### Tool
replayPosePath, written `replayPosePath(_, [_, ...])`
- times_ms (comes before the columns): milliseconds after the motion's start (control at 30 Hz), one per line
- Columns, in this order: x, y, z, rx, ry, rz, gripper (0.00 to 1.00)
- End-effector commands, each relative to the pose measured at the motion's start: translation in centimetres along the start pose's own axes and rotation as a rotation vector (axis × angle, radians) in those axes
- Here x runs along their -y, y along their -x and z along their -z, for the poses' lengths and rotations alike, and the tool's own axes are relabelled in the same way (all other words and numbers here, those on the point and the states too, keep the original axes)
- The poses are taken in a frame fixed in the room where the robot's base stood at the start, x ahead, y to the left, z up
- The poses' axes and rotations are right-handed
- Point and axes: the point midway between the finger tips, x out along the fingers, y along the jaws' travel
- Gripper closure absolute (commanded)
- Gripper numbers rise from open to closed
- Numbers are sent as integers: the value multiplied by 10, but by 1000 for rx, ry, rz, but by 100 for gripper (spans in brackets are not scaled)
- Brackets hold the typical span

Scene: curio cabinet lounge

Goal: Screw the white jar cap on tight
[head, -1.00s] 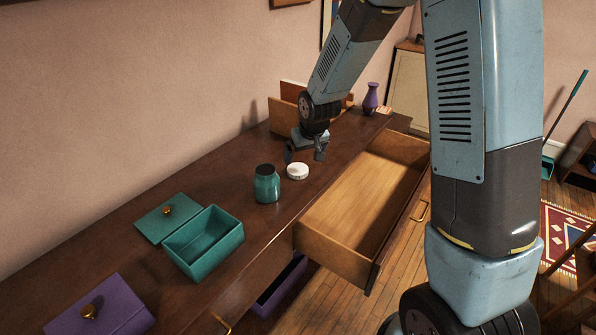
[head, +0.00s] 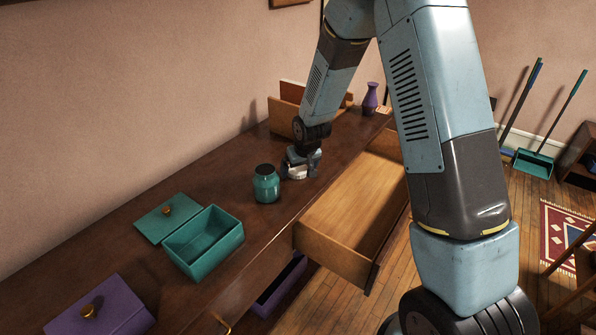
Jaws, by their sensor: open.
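The white jar cap (head: 296,172) lies on the dark wooden cabinet top, just right of the teal jar. My gripper (head: 300,170) is down at the cap with its jaws open, one on each side, and hides part of it. I cannot tell whether the jaws touch the cap. The teal jar (head: 266,188) stands upright beside the gripper; its mouth looks dark and has no white cap on it.
An open teal box (head: 204,243) with its lid (head: 168,219) beside it stands to the left. A purple box (head: 100,310) is at the near left. An open drawer (head: 345,215) juts out at the front. A purple vase (head: 370,98) stands at the far end.

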Motion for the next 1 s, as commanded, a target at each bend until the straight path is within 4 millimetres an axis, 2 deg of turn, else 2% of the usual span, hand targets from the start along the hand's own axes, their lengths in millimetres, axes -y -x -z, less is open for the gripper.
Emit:
replayPosePath(267, [0,-1,0,-1,1,0,1])
replayPosePath(800, [1,-1,0,0,2,1,53])
replayPosePath(1000, [1,-1,0,0,2,1,53])
